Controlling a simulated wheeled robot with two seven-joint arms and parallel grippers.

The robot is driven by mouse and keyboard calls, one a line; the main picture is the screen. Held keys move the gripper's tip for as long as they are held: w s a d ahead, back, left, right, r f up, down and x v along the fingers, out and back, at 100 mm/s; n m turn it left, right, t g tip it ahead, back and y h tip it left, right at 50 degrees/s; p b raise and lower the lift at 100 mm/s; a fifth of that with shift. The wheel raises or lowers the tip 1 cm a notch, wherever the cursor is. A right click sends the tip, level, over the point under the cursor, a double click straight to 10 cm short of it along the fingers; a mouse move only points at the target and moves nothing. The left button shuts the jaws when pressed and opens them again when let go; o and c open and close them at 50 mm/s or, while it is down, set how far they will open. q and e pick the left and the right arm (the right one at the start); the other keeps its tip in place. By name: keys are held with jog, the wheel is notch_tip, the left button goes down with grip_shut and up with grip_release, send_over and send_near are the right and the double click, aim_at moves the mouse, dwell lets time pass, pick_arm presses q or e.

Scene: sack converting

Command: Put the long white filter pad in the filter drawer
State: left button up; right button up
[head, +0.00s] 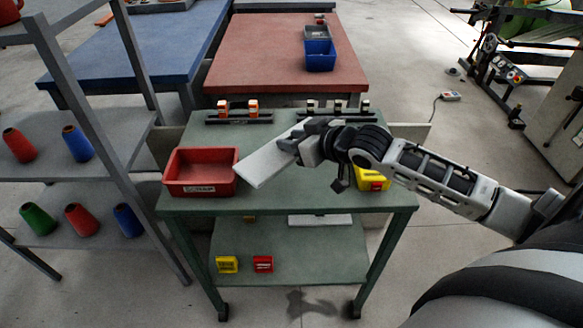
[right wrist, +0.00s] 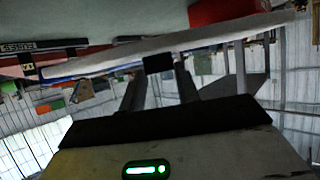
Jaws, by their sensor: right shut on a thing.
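The long white filter pad (head: 268,163) is held tilted above the green cart top, its lower left end close to the red bin. My right gripper (head: 297,146) is shut on the pad near its right part. In the right wrist view the pad (right wrist: 205,42) runs across the fingers (right wrist: 160,64). I cannot make out which thing is the filter drawer. A red open bin (head: 200,189) with a small white label stands at the cart's left front. My left gripper is not in view.
The green cart (head: 290,203) also bears a yellow bin (head: 372,178) partly behind my arm, and dark racks with orange-and-white pieces (head: 238,112) at the back. A shelf with coloured cones (head: 78,143) stands left. Small yellow and red boxes (head: 263,264) sit on the lower shelf.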

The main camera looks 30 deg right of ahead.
jog(key=shift+f, duration=3.45)
jog(key=o, duration=1)
jog(key=shift+f, duration=0.1)
jog(key=shift+c, duration=0.2)
